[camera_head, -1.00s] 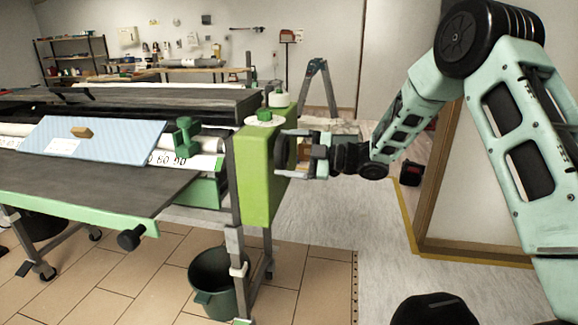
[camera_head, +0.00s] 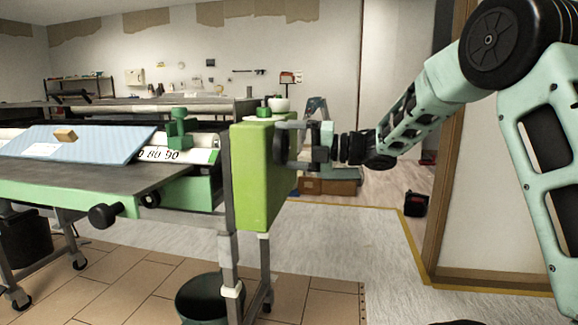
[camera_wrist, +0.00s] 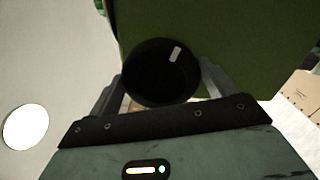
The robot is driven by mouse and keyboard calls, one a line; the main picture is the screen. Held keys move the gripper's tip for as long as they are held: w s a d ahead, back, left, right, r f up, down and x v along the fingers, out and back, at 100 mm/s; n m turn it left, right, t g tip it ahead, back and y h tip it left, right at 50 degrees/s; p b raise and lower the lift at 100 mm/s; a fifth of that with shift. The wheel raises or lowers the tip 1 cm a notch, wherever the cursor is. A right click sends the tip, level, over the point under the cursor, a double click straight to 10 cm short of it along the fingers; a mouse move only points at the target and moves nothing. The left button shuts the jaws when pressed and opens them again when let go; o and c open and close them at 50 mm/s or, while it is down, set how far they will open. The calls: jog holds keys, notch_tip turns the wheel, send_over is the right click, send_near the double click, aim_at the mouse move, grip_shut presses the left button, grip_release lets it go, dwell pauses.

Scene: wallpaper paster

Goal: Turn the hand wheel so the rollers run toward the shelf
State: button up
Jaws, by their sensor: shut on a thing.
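The hand wheel is a dark round knob (camera_head: 280,144) on the right side of the green box (camera_head: 257,178) at the machine's end. In the wrist view the knob (camera_wrist: 160,72) is black with a short white mark near its upper right edge. My gripper (camera_head: 291,144) reaches it from the right, and its two fingers (camera_wrist: 160,82) are shut on the knob, one on each side. The paster's rollers are mostly hidden behind the blue sheet (camera_head: 75,143) and the green box. A shelf (camera_head: 75,90) stands far back at the left wall.
The machine's dark table (camera_head: 90,180) extends left, with a small black knob (camera_head: 104,215) at its front. A dark bucket (camera_head: 203,298) stands below. Cardboard boxes (camera_head: 330,181) lie behind my gripper.

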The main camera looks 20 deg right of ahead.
jog(key=n+b, duration=0.2)
jog(key=f+n+b, duration=0.1)
jog(key=b, duration=0.2)
jog(key=shift+d+n, duration=0.1)
jog(key=shift+n, duration=0.3)
jog(key=n+b, duration=0.3)
jog(key=b, duration=0.3)
jog(key=shift+r+n, duration=0.1)
jog(key=shift+n, duration=0.2)
jog(key=n+b, duration=0.1)
jog(key=b, duration=0.1)
jog(key=n+b, duration=0.3)
jog(key=b, duration=0.1)
jog(key=shift+s+r+n, duration=0.1)
jog(key=shift+r+n, duration=0.15)
jog(key=shift+n, duration=0.05)
jog(key=shift+r+n+b, duration=0.15)
jog(key=shift+n+b, duration=0.65)
jog(key=shift+b, duration=0.1)
jog(key=shift+r, duration=0.1)
jog(key=o, duration=0.9)
jog(key=shift+c, duration=0.2)
jog(key=p+v, duration=0.5)
jog(key=v, duration=1.2)
jog(key=shift+s+p, duration=0.2)
jog(key=shift+p, duration=0.2)
